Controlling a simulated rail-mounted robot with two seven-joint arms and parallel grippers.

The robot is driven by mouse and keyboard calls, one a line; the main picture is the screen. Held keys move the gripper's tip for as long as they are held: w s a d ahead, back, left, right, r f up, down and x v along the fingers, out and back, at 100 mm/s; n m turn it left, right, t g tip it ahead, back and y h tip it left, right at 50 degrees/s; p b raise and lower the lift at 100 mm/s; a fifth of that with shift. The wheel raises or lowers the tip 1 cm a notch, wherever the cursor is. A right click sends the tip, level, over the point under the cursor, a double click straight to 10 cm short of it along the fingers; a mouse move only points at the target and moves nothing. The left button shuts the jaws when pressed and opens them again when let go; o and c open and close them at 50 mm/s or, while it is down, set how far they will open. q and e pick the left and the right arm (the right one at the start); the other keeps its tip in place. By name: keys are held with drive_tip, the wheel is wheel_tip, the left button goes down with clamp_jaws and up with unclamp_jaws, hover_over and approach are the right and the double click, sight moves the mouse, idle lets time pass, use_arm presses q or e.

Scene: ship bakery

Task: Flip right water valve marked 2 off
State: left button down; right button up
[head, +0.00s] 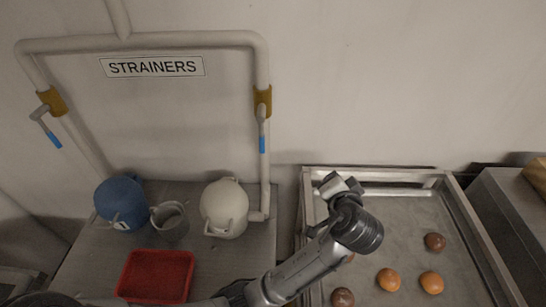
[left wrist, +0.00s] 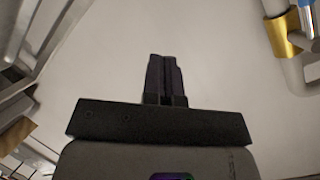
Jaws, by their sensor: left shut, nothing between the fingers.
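The right water valve (head: 263,101) is a brass body on the right vertical white pipe, with a grey lever and blue tip (head: 262,144) hanging down along the pipe. I cannot read a 2 on it. The left valve (head: 53,101) has its blue-tipped lever slanting down toward the lower right. My left gripper (head: 335,184) is to the right of and below the right valve, apart from it, above the tray. In the left wrist view, its fingers (left wrist: 165,77) are shut and empty, and a brass valve (left wrist: 283,36) with a bit of blue shows at the upper right.
A blue pot (head: 121,203), a grey cup (head: 170,222), a cream pot (head: 224,207) and a red tray (head: 156,275) stand below the pipes. A metal tray (head: 390,187) with several brown and orange balls lies at right. The wall beside the right valve is clear.

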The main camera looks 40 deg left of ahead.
sight(262, 131)
use_arm(q)
drive_tip(key=s+a+g+y, duration=0.1)
drive_tip(key=y, duration=0.1)
drive_tip(key=s+a+r+m+g+y, duration=0.1)
drive_tip(key=g+y, duration=0.1)
drive_tip(key=y, duration=0.1)
drive_tip(key=s+a+m+g+y, duration=0.1)
drive_tip(key=g+y, duration=0.1)
drive_tip(key=shift+s+a+r+y, duration=0.1)
drive_tip(key=shift+s+r+y, duration=0.2)
drive_tip(key=shift+s, duration=0.05)
drive_tip(key=shift+a, duration=0.1)
drive_tip(key=a+p, duration=0.2)
drive_tip(key=a, duration=1.1)
